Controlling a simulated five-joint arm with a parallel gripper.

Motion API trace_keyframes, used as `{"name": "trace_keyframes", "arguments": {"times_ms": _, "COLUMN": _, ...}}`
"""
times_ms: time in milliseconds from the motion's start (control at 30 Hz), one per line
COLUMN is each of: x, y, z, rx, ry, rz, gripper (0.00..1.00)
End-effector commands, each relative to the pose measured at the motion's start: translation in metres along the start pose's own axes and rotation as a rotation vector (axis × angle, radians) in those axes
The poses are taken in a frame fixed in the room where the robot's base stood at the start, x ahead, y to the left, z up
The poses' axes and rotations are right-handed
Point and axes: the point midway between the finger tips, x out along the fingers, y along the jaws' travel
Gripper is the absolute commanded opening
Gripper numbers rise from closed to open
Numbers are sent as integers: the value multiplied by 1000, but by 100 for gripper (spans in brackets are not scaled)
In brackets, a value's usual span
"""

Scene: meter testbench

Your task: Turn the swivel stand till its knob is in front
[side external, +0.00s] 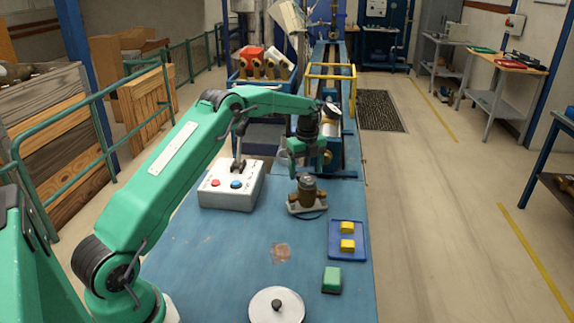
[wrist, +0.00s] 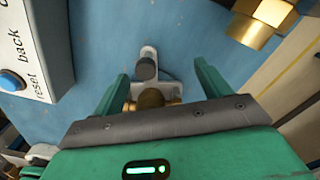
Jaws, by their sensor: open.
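The small stand (side external: 307,207) has a pale base and carries a brass fitting with a dark top (side external: 307,187). I take it to be the swivel stand. My gripper (side external: 316,160) is over the stand. In the wrist view it (wrist: 160,72) is open, with a green finger on each side of the stand; contact cannot be told.
A white control box (side external: 228,198) with red and blue buttons stands left of the stand. A blue tray (side external: 334,254) with yellow blocks, a green block (side external: 332,280) and a round pale disc with a dark knob (side external: 260,308) are nearer the front. The blue bench (side external: 225,265) is otherwise fairly clear.

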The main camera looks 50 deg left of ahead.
Motion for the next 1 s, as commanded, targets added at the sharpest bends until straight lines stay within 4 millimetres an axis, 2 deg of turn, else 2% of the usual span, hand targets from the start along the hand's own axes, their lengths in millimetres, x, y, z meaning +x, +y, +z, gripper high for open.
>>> {"name": "trace_keyframes", "arguments": {"times_ms": 800, "x": -46, "y": 0, "z": 0, "rx": 0, "ry": 0, "rz": -1, "gripper": 76}}
{"name": "trace_keyframes", "arguments": {"times_ms": 1000, "x": -51, "y": 0, "z": 0, "rx": 0, "ry": -1, "rz": -1, "gripper": 76}}
